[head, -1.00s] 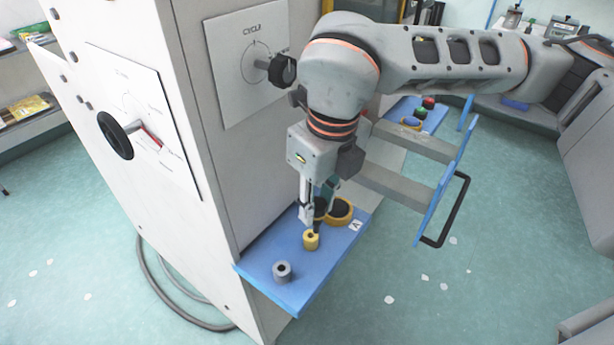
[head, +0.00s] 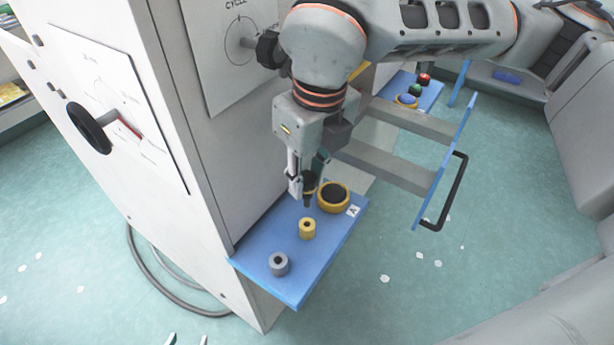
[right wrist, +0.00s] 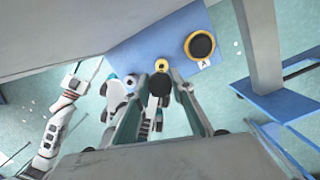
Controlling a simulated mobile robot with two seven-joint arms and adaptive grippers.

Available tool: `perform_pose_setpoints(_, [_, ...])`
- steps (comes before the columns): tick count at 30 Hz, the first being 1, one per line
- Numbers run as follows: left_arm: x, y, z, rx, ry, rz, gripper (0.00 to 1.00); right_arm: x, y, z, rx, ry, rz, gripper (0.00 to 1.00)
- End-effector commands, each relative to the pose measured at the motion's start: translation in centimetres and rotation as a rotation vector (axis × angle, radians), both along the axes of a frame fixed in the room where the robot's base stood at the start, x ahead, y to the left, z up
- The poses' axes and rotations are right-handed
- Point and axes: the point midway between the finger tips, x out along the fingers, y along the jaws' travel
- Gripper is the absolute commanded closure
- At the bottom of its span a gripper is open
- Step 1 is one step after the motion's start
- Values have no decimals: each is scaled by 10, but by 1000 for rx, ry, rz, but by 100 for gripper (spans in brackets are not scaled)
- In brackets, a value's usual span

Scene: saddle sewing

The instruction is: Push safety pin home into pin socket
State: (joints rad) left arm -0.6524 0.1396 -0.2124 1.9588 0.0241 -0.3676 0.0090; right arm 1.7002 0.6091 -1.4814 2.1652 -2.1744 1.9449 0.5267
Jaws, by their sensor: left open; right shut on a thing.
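A yellow socket (head: 307,228) with a dark hole stands upright on the blue shelf (head: 298,290). It also shows in the right wrist view (right wrist: 162,64). My right gripper (head: 303,188) is shut on a dark pin (head: 308,199), which points down behind and above the yellow socket, with a visible gap between them in the head view. In the right wrist view the pin's black round end (right wrist: 160,82) sits between the fingers and partly covers what lies beyond. My left gripper (head: 187,340) is open and empty; only its fingertips show at the bottom edge.
A grey socket (head: 279,264) stands nearer the shelf's front. A yellow-rimmed black button (head: 334,197) and a label A (head: 353,211) are behind on the right. A white cabinet with a black knob (head: 88,127) rises at left. A black handle (head: 446,196) is at right.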

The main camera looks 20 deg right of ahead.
Motion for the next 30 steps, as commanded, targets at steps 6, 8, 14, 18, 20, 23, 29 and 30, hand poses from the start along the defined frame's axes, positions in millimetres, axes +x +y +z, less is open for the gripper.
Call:
perform_pose_setpoints(6, [-1, 1, -14, 10, 4, -4, 57, 0, 0, -22, -1, 6, 0, 100])
perform_pose_setpoints(8, [1, 1, -15, 13, -1, -5, 57, 0, 0, -28, -1, 7, 0, 100])
perform_pose_setpoints(14, [5, 4, -19, 24, -9, -5, 57, 0, 0, -44, -2, 6, 1, 100])
perform_pose_setpoints(18, [7, 6, -18, 29, -17, -5, 57, 0, 0, -50, -1, 4, 0, 100])
perform_pose_setpoints(20, [8, 7, -18, 30, -19, -4, 57, 0, 0, -50, -1, 4, 0, 100])
perform_pose_setpoints(23, [10, 7, -17, 32, -21, -3, 57, 0, 0, -50, -1, 2, 0, 100])
perform_pose_setpoints(29, [11, 8, -16, 31, -23, -3, 57, 0, 0, -49, -1, 2, 0, 100])
perform_pose_setpoints(30, [11, 8, -17, 31, -23, -3, 57, 0, 0, -49, -1, 2, 0, 100])
